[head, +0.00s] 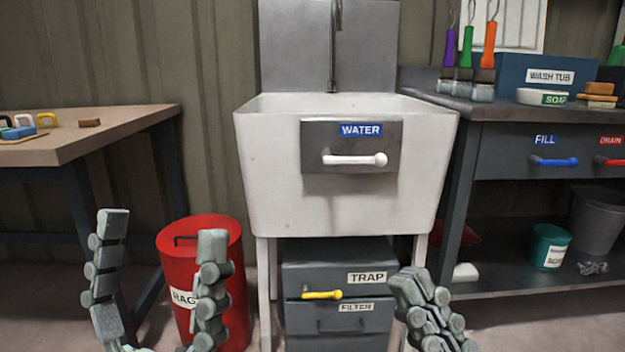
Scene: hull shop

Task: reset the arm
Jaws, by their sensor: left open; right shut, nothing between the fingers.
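My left gripper (158,282) is at the lower left with its two fingers spread wide and nothing between them. Its right finger stands in front of the red rag bin. My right gripper (424,290) is at the bottom, right of centre, with its fingers together and empty. It is in front of the right edge of the trap and filter drawers. Neither gripper touches anything that I can see. Most of both arms is out of the picture.
A white sink (270,180) with a WATER drawer (315,140) stands ahead. Below it is a TRAP drawer (310,280) with a yellow handle. A red bin (172,250) stands left. A wooden table (130,130) is at left, a dark bench (500,108) with brushes at right.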

